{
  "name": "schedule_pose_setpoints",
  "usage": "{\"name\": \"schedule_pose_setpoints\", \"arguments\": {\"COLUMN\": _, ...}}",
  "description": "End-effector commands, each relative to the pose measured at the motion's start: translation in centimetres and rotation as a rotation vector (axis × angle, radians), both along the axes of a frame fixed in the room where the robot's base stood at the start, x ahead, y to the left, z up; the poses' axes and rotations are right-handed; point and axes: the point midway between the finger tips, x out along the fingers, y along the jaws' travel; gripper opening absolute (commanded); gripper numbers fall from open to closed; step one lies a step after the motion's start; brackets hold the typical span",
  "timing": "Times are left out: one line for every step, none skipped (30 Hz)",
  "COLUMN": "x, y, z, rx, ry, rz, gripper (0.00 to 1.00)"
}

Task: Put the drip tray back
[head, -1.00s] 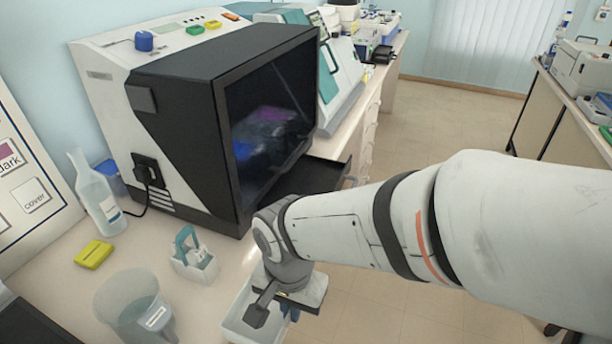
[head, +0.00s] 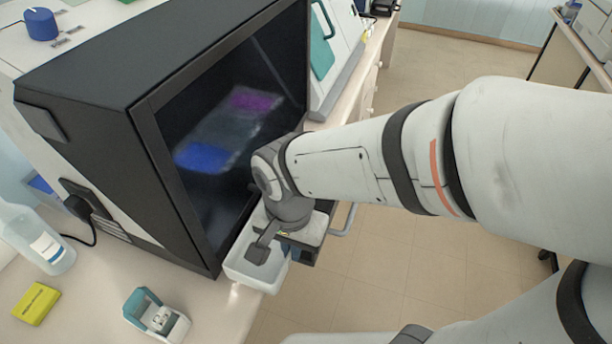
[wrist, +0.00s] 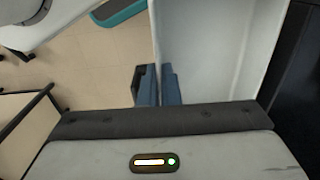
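The white drip tray (head: 246,274) hangs beside the bench's front edge, below the front of the black-fronted machine (head: 120,130). It also fills the right middle of the wrist view (wrist: 220,60). My gripper (wrist: 159,85) has its two blue fingers on either side of the tray's wall, closed on it.
The machine's dark window (head: 235,130) is close behind my wrist. Open floor (head: 420,260) lies to the right.

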Motion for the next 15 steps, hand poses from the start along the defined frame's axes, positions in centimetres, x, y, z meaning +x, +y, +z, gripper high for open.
{"name": "schedule_pose_setpoints", "arguments": {"x": 0.9, "y": -0.4, "z": 0.1, "rx": -0.001, "ry": 0.001, "rz": -0.006, "gripper": 0.0}}
{"name": "schedule_pose_setpoints", "arguments": {"x": 1.4, "y": -0.6, "z": 0.1, "rx": -0.002, "ry": 0.002, "rz": -0.005, "gripper": 0.0}}
{"name": "schedule_pose_setpoints", "arguments": {"x": 2.3, "y": -0.9, "z": 0.1, "rx": -0.002, "ry": 0.003, "rz": -0.005, "gripper": 0.0}}
{"name": "schedule_pose_setpoints", "arguments": {"x": 3.0, "y": -1.2, "z": 0.2, "rx": -0.002, "ry": 0.002, "rz": -0.005, "gripper": 0.0}}
{"name": "schedule_pose_setpoints", "arguments": {"x": 3.7, "y": -1.4, "z": 0.1, "rx": -0.002, "ry": 0.003, "rz": -0.004, "gripper": 0.0}}
{"name": "schedule_pose_setpoints", "arguments": {"x": 4.6, "y": -1.7, "z": 0.2, "rx": -0.001, "ry": 0.003, "rz": -0.003, "gripper": 0.0}}
{"name": "schedule_pose_setpoints", "arguments": {"x": 5.4, "y": -2.0, "z": 0.2, "rx": -0.002, "ry": 0.002, "rz": -0.002, "gripper": 0.0}}
{"name": "schedule_pose_setpoints", "arguments": {"x": 6.1, "y": -2.3, "z": 0.2, "rx": -0.001, "ry": 0.003, "rz": -0.002, "gripper": 0.0}}
{"name": "schedule_pose_setpoints", "arguments": {"x": 7.1, "y": -2.6, "z": 0.2, "rx": -0.001, "ry": 0.003, "rz": -0.001, "gripper": 0.0}}
{"name": "schedule_pose_setpoints", "arguments": {"x": 7.9, "y": -2.9, "z": 0.2, "rx": -0.001, "ry": 0.003, "rz": 0.001, "gripper": 0.0}}
{"name": "schedule_pose_setpoints", "arguments": {"x": 8.6, "y": -3.2, "z": 0.2, "rx": -0.002, "ry": 0.003, "rz": 0.0, "gripper": 0.0}}
{"name": "schedule_pose_setpoints", "arguments": {"x": 9.6, "y": -3.5, "z": 0.2, "rx": -0.001, "ry": 0.003, "rz": 0.001, "gripper": 0.0}}
{"name": "schedule_pose_setpoints", "arguments": {"x": 10.3, "y": -3.8, "z": 0.2, "rx": -0.002, "ry": 0.004, "rz": 0.002, "gripper": 0.0}}
{"name": "schedule_pose_setpoints", "arguments": {"x": 11.0, "y": -4.0, "z": 0.2, "rx": -0.001, "ry": 0.003, "rz": 0.003, "gripper": 0.0}}
{"name": "schedule_pose_setpoints", "arguments": {"x": 11.8, "y": -4.3, "z": 0.1, "rx": -0.001, "ry": 0.003, "rz": 0.004, "gripper": 0.0}}
